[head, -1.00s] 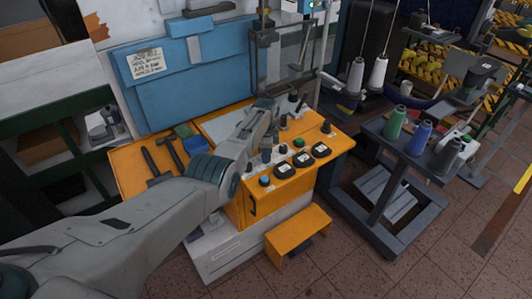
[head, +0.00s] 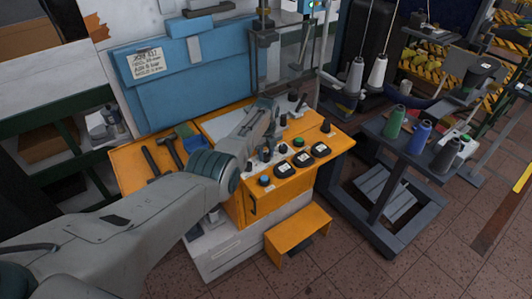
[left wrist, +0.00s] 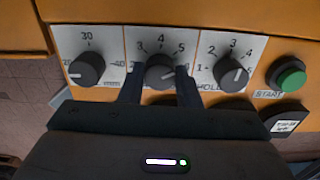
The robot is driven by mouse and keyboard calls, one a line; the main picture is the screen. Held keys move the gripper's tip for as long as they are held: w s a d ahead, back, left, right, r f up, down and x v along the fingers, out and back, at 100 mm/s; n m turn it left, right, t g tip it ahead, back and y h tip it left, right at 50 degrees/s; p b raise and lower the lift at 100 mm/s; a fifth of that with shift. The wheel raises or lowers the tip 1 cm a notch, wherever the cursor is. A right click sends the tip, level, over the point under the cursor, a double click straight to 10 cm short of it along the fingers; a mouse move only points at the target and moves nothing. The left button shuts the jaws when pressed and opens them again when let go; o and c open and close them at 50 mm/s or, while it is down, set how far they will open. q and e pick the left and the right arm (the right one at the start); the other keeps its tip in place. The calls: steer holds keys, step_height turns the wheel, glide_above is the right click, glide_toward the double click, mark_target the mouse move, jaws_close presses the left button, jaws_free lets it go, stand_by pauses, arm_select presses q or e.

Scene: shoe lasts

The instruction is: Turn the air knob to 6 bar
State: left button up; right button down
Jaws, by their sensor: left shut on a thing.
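The air knob (left wrist: 160,72) is the dark, round middle knob in the left wrist view, on a white scale plate reading 3, 4, 5. Its pale pointer mark is turned to the right, past the 5; the label and the end of the scale are hidden by my fingers. My left gripper (left wrist: 160,90) is shut on this knob, one dark finger on each side. In the head view my left gripper (head: 256,148) reaches down to the front of the orange machine (head: 240,212), and the knob there is mostly hidden. My right gripper is not in view.
A dark knob on a 20-30-40 scale (left wrist: 87,69) is to the left, and a knob marked HOLD (left wrist: 229,73) to the right. A green START button (left wrist: 290,77) is farther right. Hand tools (head: 168,150) lie on the orange top; a thread trolley (head: 385,150) stands at right.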

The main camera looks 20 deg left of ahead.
mark_target(266, 155)
arm_select(q)
steer(key=m, duration=0.5)
steer(key=shift+w+r, duration=0.15)
steer(key=shift+m, duration=0.4)
steer(key=o, duration=1)
steer(key=shift+c, duration=0.2)
steer(key=shift+r, duration=0.3)
step_height(266, 155, up, 10)
steer(key=shift+r, duration=0.1)
